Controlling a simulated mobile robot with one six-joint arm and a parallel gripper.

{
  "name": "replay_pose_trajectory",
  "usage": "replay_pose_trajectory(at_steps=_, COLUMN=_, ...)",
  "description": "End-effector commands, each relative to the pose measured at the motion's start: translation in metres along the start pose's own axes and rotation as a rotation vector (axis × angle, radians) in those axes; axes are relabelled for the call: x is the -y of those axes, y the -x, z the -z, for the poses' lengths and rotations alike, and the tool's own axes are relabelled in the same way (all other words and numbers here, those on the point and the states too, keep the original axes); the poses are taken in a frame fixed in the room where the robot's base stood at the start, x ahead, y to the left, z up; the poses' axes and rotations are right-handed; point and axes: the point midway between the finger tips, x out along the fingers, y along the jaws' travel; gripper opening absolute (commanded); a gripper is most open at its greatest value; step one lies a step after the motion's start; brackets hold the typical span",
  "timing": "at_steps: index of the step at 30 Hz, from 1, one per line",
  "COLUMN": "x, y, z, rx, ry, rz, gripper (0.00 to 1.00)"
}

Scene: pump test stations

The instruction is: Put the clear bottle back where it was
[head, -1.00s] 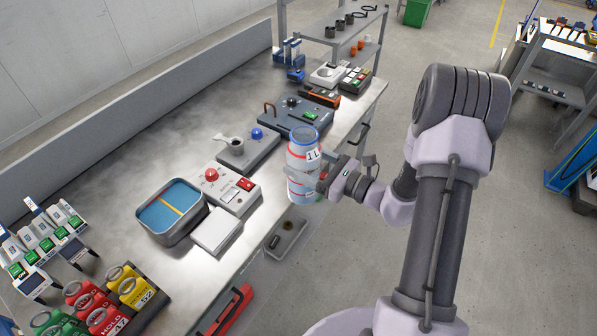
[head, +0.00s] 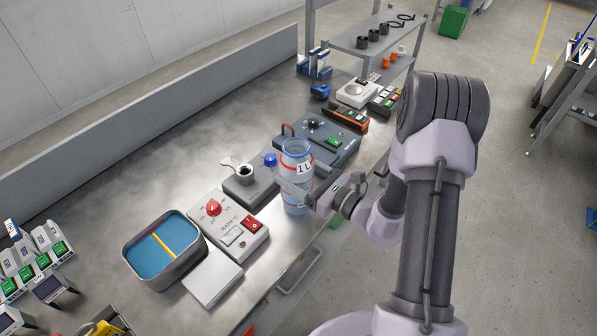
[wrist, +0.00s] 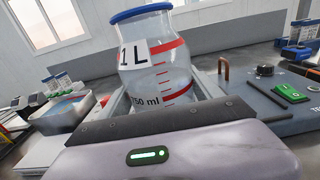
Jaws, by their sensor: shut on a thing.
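The clear bottle (head: 296,178) has a blue rim, red bands and a "1 L" label. My gripper (head: 292,192) is shut around its body and holds it upright near the front edge of the steel bench. In the wrist view the bottle (wrist: 152,62) stands between the fingers, with its lower part hidden behind my gripper. In the head view I cannot tell whether its base touches the bench or hangs just above or in front of it.
Left of the bottle are a grey stand with a small cup (head: 246,172) and a control box with a red knob (head: 228,226). A blue-grey unit (head: 325,146) lies behind it. A water bath (head: 165,250) and white block (head: 213,277) sit nearer. Bare bench (head: 150,150) lies further left.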

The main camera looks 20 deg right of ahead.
Motion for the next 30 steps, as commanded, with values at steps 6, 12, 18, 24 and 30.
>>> replay_pose_trajectory(at_steps=6, x=0.000, y=0.000, z=0.003, rx=0.000, ry=0.000, rz=0.000, gripper=0.85)
replay_pose_trajectory(at_steps=12, x=0.000, y=0.000, z=0.003, rx=0.000, ry=0.000, rz=0.000, gripper=0.95)
replay_pose_trajectory(at_steps=18, x=0.000, y=0.000, z=-0.002, rx=0.000, ry=0.000, rz=0.000, gripper=0.95)
replay_pose_trajectory(at_steps=24, x=0.002, y=0.039, z=-0.003, rx=-0.001, ry=-0.003, rz=0.007, gripper=0.95)
replay_pose_trajectory(at_steps=30, x=0.002, y=0.089, z=-0.003, rx=0.000, ry=-0.003, rz=0.006, gripper=0.95)
